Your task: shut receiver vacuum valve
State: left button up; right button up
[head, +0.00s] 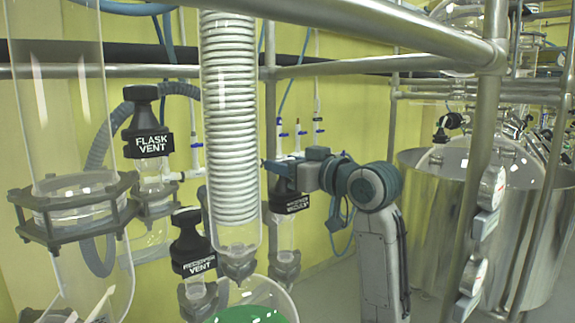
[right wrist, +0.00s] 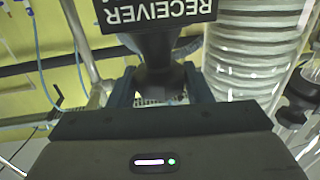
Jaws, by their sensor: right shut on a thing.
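The receiver vacuum valve (head: 288,203) has a black cap and a black label, and stands on a glass neck right of the coiled condenser. Its label reads RECEIVER in the right wrist view (right wrist: 157,12), upside down and cut off at the top. My right gripper (head: 284,166) reaches in from the right at the height of the black cap. In the right wrist view its two blue fingers (right wrist: 160,90) are on either side of the valve's black body, shut on it. The fingertips are partly hidden. My left gripper is not in view.
The coiled glass condenser (head: 230,120) hangs close left of the valve. The receiver vent (head: 193,255) and flask vent (head: 149,140) valves stand farther left. A metal post (head: 270,100) rises behind the valve, and metal rails (head: 375,25) cross above. A steel vessel (head: 440,190) stands right.

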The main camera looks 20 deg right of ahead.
jog(key=shift+a+m+t+h, duration=0.1)
jog(key=shift+m+t+h, duration=0.2)
jog(key=shift+m+h, duration=0.15)
jog(key=m+t+h, duration=0.1)
jog(key=m+h, duration=0.1)
jog(key=h, duration=0.2)
jog(key=shift+a+m, duration=0.1)
jog(key=shift+m, duration=0.15)
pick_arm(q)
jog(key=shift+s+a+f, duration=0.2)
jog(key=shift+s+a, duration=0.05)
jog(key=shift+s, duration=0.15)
pick_arm(e)
jog(key=shift+m+t+h, duration=0.3)
jog(key=shift+m+h, duration=0.9)
jog(key=shift+h, duration=0.75)
jog(key=shift+h, duration=0.3)
